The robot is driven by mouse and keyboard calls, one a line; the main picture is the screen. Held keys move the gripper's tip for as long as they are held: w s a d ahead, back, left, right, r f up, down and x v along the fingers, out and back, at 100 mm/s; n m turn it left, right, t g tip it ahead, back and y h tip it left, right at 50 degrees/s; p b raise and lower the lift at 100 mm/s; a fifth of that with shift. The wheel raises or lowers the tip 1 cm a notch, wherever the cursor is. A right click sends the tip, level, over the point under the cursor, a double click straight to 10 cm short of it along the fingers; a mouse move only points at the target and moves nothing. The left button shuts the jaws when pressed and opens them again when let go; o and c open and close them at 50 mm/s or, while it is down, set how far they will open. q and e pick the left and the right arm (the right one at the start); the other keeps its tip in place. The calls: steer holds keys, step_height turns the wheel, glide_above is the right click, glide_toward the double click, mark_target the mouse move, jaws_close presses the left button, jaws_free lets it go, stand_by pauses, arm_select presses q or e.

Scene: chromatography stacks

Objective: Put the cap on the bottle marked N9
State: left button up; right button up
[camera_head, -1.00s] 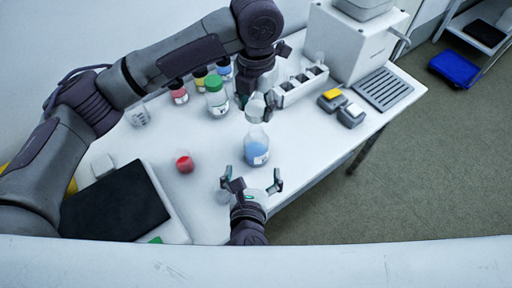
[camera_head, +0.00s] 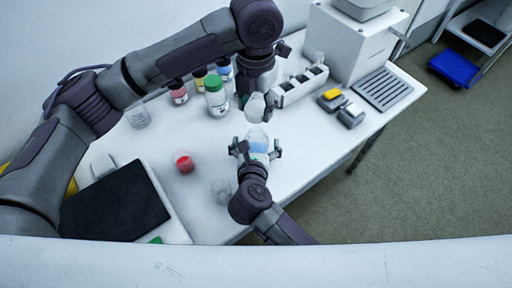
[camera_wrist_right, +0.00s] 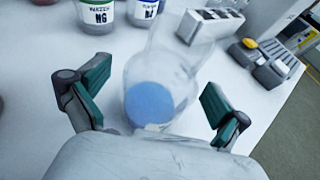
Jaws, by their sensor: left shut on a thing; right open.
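A clear bottle with blue liquid (camera_head: 257,147) stands on the table; it also shows in the right wrist view (camera_wrist_right: 150,103). Its label is not readable now. My right gripper (camera_head: 256,150) is open, with its fingers on either side of this bottle. In the right wrist view, a gap shows between each finger and the bottle. My left gripper (camera_head: 258,94) is shut on a pale, see-through vessel (camera_head: 256,108), held just above and behind the bottle. A red cap-like thing (camera_head: 184,164) lies loose on the table. I cannot read N9 for certain on any bottle.
A green-capped bottle (camera_head: 216,98) and several other capped bottles stand at the back. A white rack (camera_head: 300,86) is right of my left gripper. Clear glasses stand near the front (camera_head: 221,191) and at the left (camera_head: 138,117). A dark panel (camera_head: 115,200) lies front left.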

steer(key=shift+w, duration=0.1)
steer(key=shift+c, duration=0.3)
steer(key=c, duration=1.7)
arm_select(q)
glide_above(256, 127)
steer(key=s, duration=0.2)
steer(key=shift+w+f, duration=0.2)
steer(key=shift+f, duration=2.3)
steer(key=shift+f, duration=0.85)
steer(key=shift+f, duration=0.55)
arm_select(e)
jaws_close()
arm_select(q)
steer(key=m, duration=0.6)
steer(key=shift+m, duration=0.3)
